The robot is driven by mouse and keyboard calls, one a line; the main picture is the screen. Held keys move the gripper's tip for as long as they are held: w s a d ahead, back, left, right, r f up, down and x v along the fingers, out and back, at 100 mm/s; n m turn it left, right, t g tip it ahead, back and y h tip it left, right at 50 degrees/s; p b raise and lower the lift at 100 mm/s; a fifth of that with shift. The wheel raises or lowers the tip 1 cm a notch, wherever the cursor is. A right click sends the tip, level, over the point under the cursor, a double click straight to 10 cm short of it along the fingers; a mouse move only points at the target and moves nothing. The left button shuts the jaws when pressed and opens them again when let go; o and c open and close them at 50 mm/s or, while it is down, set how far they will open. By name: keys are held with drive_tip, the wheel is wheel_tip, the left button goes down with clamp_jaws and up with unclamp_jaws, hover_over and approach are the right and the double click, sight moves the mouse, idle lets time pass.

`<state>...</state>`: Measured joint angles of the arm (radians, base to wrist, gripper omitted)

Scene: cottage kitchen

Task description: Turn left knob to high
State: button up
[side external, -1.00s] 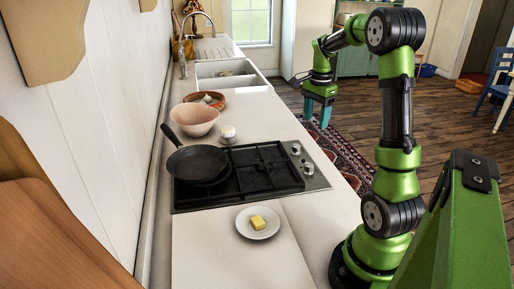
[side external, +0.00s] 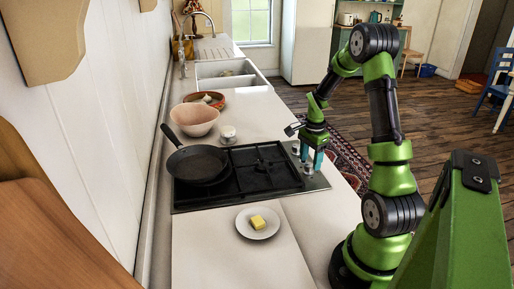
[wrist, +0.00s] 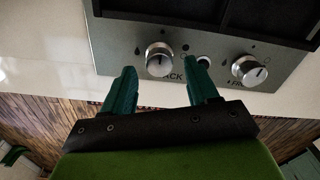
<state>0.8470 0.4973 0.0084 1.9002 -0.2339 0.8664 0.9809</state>
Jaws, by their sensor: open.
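The stove (side external: 250,192) has two silver knobs on its right edge in the side view. In the wrist view the left knob (wrist: 159,59) sits beside partly hidden lettering, and the right knob (wrist: 250,70) is farther right. The left knob's exact turn is hard to read. My gripper (wrist: 164,80) is open and empty, with teal fingers apart. In the wrist view the left knob appears between and beyond the fingertips, without visible contact. In the side view my gripper (side external: 312,157) hangs close over the knobs and partly covers them.
A dark frying pan (side external: 197,163) rests on the stove's left side. A plate (side external: 243,229) with butter (side external: 258,222) stands on the near counter. Bowls (side external: 195,115) and a small white item (side external: 228,132) stand behind the stove. The floor side is open.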

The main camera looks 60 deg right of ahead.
drive_tip(key=shift+f, duration=0.7)
drive_tip(key=c, duration=1)
drive_tip(key=shift+c, duration=0.2)
